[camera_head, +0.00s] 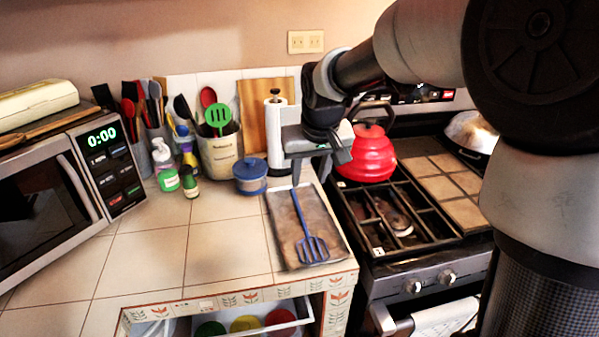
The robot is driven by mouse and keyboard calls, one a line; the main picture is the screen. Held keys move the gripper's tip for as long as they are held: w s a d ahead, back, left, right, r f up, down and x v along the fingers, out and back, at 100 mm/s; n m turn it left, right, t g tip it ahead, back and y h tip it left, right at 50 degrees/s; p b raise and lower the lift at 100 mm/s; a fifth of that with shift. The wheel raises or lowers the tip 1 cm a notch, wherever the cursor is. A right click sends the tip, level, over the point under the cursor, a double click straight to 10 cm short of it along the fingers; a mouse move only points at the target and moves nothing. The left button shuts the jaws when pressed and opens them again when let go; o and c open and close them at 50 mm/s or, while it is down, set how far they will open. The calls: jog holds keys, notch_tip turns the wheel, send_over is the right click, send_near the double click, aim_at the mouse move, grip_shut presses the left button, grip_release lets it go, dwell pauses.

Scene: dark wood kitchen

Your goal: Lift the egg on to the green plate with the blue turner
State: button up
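The blue turner (311,246) lies on a brown rectangular tray (281,223) on the tiled counter. Its slotted head points toward the front edge and its handle runs back toward my gripper. My gripper (310,180) points down over the far end of the tray, near the handle's end. Its two fingers are apart with nothing seen between them. A green round thing (209,329), perhaps the green plate, shows partly in the opening below the counter. I see no egg.
Yellow (244,324) and red (280,318) round things sit beside the green one. A blue lidded pot (250,177), small bottles and utensil holders stand behind left. A microwave (60,195) is at left. A red kettle (371,157) stands on the stove at right. The counter's front middle is clear.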

jog(key=b, duration=0.2)
send_near(300, 212)
jog(key=shift+f, duration=0.75)
jog(key=shift+w+b+x, duration=0.15)
jog(key=shift+x, duration=1.3)
jog(key=shift+w+b+x, duration=0.15)
jog(key=shift+x, duration=1.35)
jog(key=shift+r, duration=0.2)
jog(key=shift+c, duration=0.4)
grip_shut()
